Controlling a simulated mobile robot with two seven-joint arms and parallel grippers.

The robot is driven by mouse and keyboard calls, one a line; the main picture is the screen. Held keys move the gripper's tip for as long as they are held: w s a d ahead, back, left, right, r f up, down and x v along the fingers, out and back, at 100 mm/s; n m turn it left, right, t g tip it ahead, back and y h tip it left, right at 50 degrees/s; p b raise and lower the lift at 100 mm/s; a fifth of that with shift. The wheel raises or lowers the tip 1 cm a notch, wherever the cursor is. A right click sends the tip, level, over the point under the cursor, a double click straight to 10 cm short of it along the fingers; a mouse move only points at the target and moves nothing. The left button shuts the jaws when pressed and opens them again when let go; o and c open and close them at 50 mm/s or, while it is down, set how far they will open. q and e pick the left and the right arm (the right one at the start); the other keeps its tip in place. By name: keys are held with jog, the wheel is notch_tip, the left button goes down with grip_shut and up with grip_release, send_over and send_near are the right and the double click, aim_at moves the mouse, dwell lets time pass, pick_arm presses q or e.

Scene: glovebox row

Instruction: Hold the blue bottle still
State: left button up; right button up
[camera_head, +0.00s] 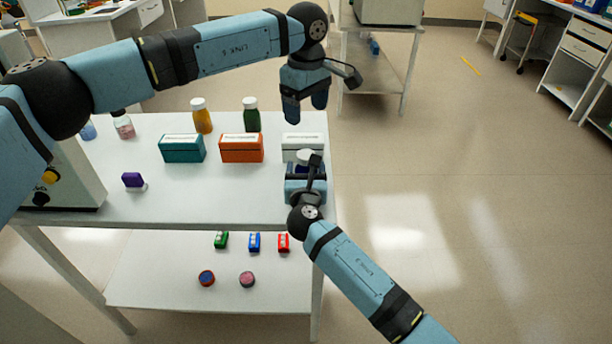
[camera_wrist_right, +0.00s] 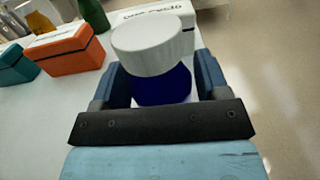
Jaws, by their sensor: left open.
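The blue bottle (camera_wrist_right: 163,90) has a dark blue body and a wide white cap (camera_wrist_right: 152,46). It stands upright near the right end of the white table; in the head view its cap (camera_head: 304,156) shows just beyond my right gripper (camera_head: 305,178). My right gripper (camera_wrist_right: 163,72) is shut on the bottle's body below the cap, one finger on each side. The bottle's lower part is hidden by the gripper. My left gripper (camera_head: 306,108) is open and empty, pointing down above the table's far right corner, behind the bottle.
Behind the bottle is a white labelled box (camera_head: 302,141). Orange (camera_head: 241,149) and teal (camera_head: 182,149) boxes stand to its left, with yellow (camera_head: 201,118) and green (camera_head: 251,117) bottles behind. A purple item (camera_head: 133,181) lies farther left.

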jog(key=shift+o, duration=1.2)
jog(key=s+p, duration=0.1)
jog(key=s, duration=1.2)
jog(key=shift+s, duration=0.4)
jog(key=shift+s, duration=0.1)
